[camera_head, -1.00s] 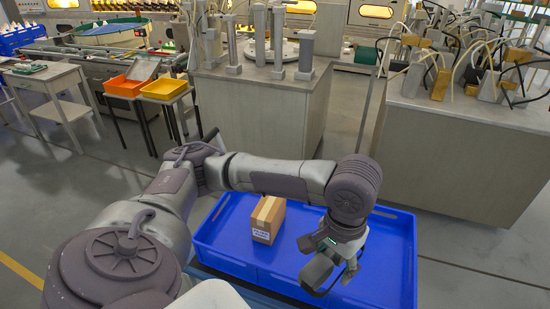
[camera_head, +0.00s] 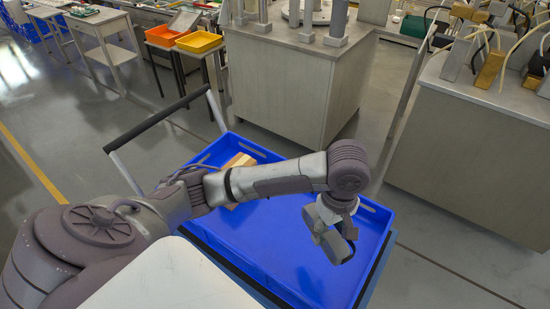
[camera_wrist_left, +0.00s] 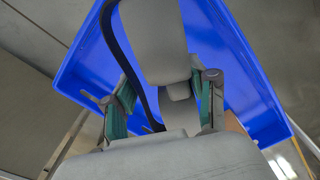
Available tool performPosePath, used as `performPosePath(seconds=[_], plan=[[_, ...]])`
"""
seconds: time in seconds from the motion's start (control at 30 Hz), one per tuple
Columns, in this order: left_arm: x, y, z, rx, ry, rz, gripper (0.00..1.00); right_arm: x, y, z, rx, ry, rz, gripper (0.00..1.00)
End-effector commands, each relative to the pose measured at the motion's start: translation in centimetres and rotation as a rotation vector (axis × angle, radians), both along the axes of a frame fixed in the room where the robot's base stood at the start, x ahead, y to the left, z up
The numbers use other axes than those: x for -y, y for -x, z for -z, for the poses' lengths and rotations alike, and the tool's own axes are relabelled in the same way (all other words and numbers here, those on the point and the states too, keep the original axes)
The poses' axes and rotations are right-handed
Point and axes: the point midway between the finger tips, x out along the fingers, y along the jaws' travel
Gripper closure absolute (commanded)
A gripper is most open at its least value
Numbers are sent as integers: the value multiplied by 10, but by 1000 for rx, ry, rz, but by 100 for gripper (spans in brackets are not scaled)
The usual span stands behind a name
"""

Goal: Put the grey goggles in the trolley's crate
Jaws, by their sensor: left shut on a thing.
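The grey goggles (camera_wrist_left: 155,45), with a dark strap, are held between the fingers of my left gripper (camera_head: 333,236) and show large in the left wrist view. My left gripper is shut on them. It hangs over the right part of the trolley's blue crate (camera_head: 272,238), which also shows behind the goggles in the wrist view (camera_wrist_left: 243,55). I cannot tell the exact height of the goggles above the crate floor. My right gripper is not in view.
A cardboard box (camera_head: 240,161) sits in the crate's far left part, partly hidden by my arm. The trolley's black handle bar (camera_head: 158,120) rises at the left. Grey cabinets (camera_head: 292,88) stand behind and to the right (camera_head: 470,150). The crate floor near my gripper looks clear.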

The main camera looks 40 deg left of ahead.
Motion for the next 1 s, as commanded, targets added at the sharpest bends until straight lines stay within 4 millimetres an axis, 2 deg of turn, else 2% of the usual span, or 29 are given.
performPosePath(seconds=[0.03,0.1,0.2,0.3,0.43,0.6,0.8,1.0], plan=[[5,0,16,-8,3,-115,78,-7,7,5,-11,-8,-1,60],[8,-1,29,-6,1,-261,78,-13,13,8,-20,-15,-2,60],[11,-2,41,-2,-1,-410,78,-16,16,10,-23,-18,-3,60],[11,-3,49,0,-3,-488,78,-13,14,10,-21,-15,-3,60],[-6,-11,60,3,-8,-518,78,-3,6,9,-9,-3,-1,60],[-40,-29,82,2,-9,-517,78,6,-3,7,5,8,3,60],[-75,-49,107,2,-6,-513,78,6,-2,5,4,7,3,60],[-90,-58,118,2,-3,-509,78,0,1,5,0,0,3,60]])
